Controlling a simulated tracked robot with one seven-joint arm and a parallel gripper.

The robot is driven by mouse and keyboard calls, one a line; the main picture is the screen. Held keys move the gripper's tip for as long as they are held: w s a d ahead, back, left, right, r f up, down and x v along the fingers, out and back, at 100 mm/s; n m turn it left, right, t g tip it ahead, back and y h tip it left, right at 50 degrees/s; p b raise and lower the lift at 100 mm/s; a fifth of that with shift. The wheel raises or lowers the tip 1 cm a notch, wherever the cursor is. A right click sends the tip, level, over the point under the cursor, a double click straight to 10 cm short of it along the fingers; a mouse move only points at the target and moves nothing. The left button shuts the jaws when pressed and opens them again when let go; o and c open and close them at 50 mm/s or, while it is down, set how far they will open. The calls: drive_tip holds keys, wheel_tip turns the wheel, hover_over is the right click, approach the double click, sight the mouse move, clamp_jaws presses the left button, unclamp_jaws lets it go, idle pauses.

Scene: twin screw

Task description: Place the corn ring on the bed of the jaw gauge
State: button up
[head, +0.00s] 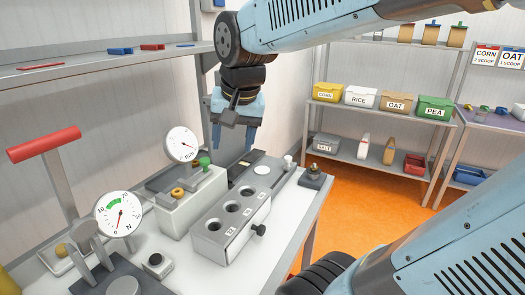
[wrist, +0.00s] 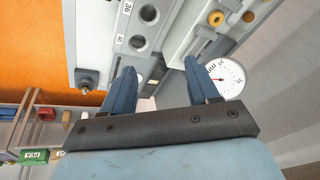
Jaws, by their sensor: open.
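The jaw gauge is a pale box (head: 186,213) with a round mm dial (head: 182,145) and a green knob (head: 204,162); its dial also shows in the wrist view (wrist: 226,78). A yellow-orange ring (head: 177,193) lies on top of this box near its left end, and appears at the top of the wrist view (wrist: 216,18). I cannot tell whether it sits on the bed itself. My gripper (head: 232,142) is open and empty, above the back of the bench, beyond the ring. The wrist view shows nothing between its fingers (wrist: 159,72).
A grey block with several round holes (head: 230,222) stands beside the gauge. An N-dial gauge (head: 120,215), a red T-handle (head: 44,144) and a small yellow piece (head: 61,250) are on the left. A dark fitting (head: 315,177) stands at the bench's right edge. Shelves with bins stand behind.

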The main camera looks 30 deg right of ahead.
drive_tip(key=s+d+f+n+t, duration=0.1)
drive_tip(key=s+d+n, duration=0.3)
drive_tip(key=s, duration=0.2)
drive_tip(key=shift+t, duration=0.4)
